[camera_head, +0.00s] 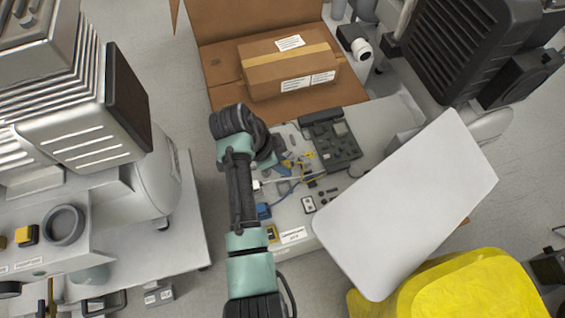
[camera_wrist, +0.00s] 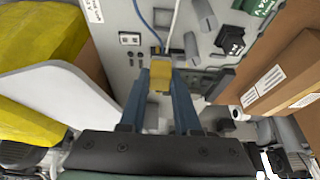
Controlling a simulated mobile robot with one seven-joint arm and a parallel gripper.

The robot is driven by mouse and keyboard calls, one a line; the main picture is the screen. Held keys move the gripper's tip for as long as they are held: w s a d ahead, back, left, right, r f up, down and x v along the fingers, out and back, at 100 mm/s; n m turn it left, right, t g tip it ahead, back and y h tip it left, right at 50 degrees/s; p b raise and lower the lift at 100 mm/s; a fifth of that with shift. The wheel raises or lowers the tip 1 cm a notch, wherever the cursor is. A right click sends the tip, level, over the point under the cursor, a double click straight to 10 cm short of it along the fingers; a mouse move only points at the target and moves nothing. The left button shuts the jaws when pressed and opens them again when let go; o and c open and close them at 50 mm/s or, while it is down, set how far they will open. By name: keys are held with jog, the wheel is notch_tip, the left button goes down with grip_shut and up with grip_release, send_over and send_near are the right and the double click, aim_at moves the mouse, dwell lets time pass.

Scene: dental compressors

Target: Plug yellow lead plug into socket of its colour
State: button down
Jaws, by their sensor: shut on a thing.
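My gripper (camera_wrist: 160,82) is shut on a yellow plug (camera_wrist: 160,72), held between its two dark blue fingers in the wrist view. The plug is above the light grey panel (camera_wrist: 113,62); I cannot tell whether it touches anything. In the head view my arm hides much of the gripper, and yellow bits show beside it. A yellow-and-black block (camera_head: 271,232), possibly the yellow socket, sits at the panel's front left, next to a blue block (camera_head: 263,211). The socket's opening cannot be made out.
Blue (camera_wrist: 142,18) and white (camera_wrist: 173,18) leads cross the panel. A dark green module (camera_head: 335,145) stands at its back. A white board (camera_head: 410,205) overhangs its right side. A cardboard box (camera_head: 288,65) lies behind, a compressor (camera_head: 85,110) stands left, and a yellow object (camera_head: 460,290) is front right.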

jog(key=shift+s+r, duration=0.1)
jog(key=shift+s+a+p, duration=0.15)
jog(key=shift+s+p, duration=0.2)
jog(key=shift+p, duration=0.05)
jog(key=s+a+f+p, duration=0.1)
jog(key=s+a+p, duration=0.1)
jog(key=s, duration=0.4)
jog(key=s+a+f+p, duration=0.1)
jog(key=s+p, duration=0.3)
jog(key=s, duration=0.2)
jog(key=shift+s+a+f+p, duration=0.2)
jog(key=shift+s+a+p, duration=0.05)
jog(key=shift+a+p, duration=0.15)
jog(key=shift+f, duration=0.1)
jog(key=shift+f+b, duration=2.75)
jog(key=shift+f, duration=0.7)
